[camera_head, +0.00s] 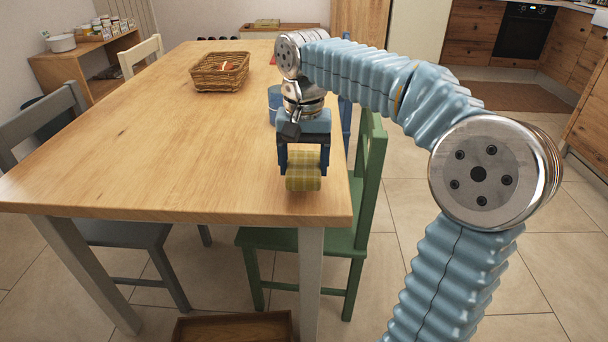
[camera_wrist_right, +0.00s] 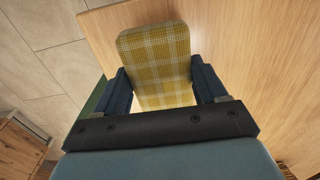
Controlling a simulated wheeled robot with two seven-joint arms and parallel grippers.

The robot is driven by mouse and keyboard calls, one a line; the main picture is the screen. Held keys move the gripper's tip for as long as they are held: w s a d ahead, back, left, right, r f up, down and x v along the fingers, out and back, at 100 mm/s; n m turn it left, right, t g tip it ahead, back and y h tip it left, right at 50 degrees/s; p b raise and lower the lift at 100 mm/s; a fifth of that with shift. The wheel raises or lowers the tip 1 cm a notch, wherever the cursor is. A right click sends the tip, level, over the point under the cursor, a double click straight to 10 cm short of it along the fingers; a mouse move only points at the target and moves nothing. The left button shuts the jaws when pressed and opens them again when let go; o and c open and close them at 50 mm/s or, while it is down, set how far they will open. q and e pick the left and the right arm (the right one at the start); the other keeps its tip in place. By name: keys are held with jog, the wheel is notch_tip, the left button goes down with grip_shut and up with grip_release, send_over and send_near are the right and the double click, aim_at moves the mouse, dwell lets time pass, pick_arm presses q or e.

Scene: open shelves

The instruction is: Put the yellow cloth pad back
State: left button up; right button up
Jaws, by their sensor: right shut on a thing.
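The yellow plaid cloth pad (camera_head: 303,178) is between the fingers of my right gripper (camera_head: 303,170), over the near right corner of the wooden table (camera_head: 150,150). In the right wrist view the pad (camera_wrist_right: 155,55) stands out beyond the fingertips, and both fingers of my right gripper (camera_wrist_right: 160,88) press on its sides. In that view, the tabletop lies behind and right of the pad, and floor tiles show at left. I cannot tell whether the pad touches the tabletop. My left gripper is not in view.
A wicker basket (camera_head: 220,75) stands further back on the table. A green chair (camera_head: 368,190) is at the table's right side, a grey chair (camera_head: 50,110) at left. A wooden tray or box (camera_head: 232,328) is low at the front. Most of the tabletop is clear.

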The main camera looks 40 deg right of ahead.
aim_at(304, 163)
notch_tip(304, 163, down, 3)
jog(key=shift+d+f, duration=0.1)
jog(key=shift+f, duration=0.05)
jog(key=shift+f, duration=0.15)
jog(key=o, duration=1.2)
jog(key=shift+o, duration=0.2)
jog(key=shift+r, duration=0.3)
notch_tip(304, 163, up, 12)
jog(key=shift+f+p, duration=0.1)
jog(key=shift+p, duration=0.9)
